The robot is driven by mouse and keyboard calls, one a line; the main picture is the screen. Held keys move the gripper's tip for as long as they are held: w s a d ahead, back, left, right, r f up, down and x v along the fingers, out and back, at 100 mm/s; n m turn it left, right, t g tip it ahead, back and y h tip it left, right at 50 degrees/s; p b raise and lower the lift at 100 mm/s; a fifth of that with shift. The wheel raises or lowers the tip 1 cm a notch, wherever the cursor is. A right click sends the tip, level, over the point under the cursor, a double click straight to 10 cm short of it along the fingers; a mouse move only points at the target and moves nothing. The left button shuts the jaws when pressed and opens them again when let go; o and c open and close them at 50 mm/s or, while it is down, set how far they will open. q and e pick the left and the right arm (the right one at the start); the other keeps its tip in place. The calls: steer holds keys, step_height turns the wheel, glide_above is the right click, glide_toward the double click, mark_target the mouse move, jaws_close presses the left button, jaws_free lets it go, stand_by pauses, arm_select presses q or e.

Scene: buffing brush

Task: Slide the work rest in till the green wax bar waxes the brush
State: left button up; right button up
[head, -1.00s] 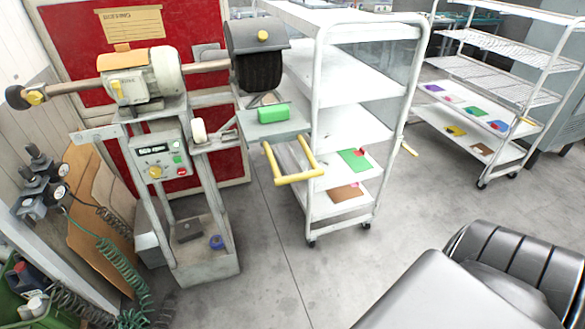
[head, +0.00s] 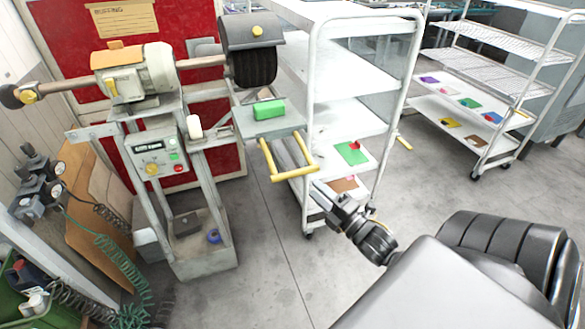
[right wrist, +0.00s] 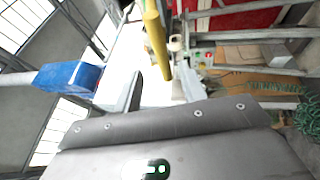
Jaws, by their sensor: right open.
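The dark buffing brush (head: 256,70) sits under a grey hood (head: 245,31) on the right end of the machine's shaft. Below it, the green wax bar (head: 268,109) lies on the grey work rest plate (head: 285,127), with a visible gap to the brush. A yellow U-shaped handle (head: 296,177) hangs from the plate's front. My right gripper (head: 322,190) is open just right of and below the handle, apparently not holding it. In the right wrist view the yellow handle (right wrist: 156,42) shows ahead, between the open fingers (right wrist: 158,92). My left gripper is not in view.
The machine stand has a control box (head: 160,155) and a lower tray (head: 205,265). A white shelf cart (head: 345,85) stands close behind the handle and my right gripper. Hoses and a gauge unit (head: 38,180) are at left. The grey floor (head: 290,270) in front is clear.

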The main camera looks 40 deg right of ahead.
mark_target(300, 175)
steer(key=p+x, duration=0.3)
steer(key=x, duration=0.6)
steer(key=shift+w, duration=0.9)
jaws_close()
